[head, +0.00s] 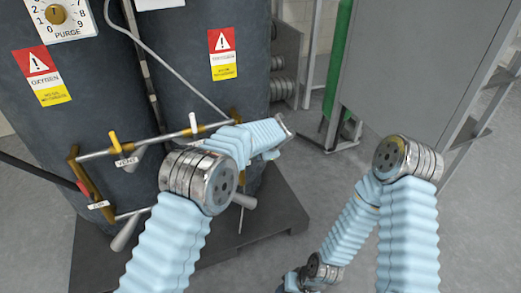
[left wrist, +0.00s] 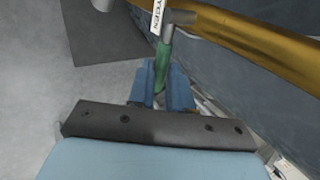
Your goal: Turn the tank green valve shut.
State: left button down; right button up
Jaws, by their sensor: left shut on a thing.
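The green valve handle (left wrist: 162,62) is in the left wrist view, below a white tag marked OXYGEN (left wrist: 157,18) and beside a brass-coloured pipe (left wrist: 240,27). My left gripper (left wrist: 161,87) has its two blue fingers on either side of the green handle and is shut on it. In the head view my left arm reaches across to the right end of the pipework on the dark tanks (head: 190,65). There the arm hides the green valve and the gripper's fingertips. My right arm bends down at the right, and its gripper fingers do not show.
A pipe frame (head: 95,155) with other handles and tags runs across the tanks' front. The tanks stand on a dark base plate (head: 285,215). A grey cabinet (head: 420,60) and a green cylinder (head: 338,60) stand at right. Grey floor lies open between.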

pick_arm(q)
jog(key=c, duration=1.3)
grip_release()
jog(key=v, duration=1.3)
jog(key=shift+s+r+b, duration=0.2)
jog(key=shift+r+b, duration=0.1)
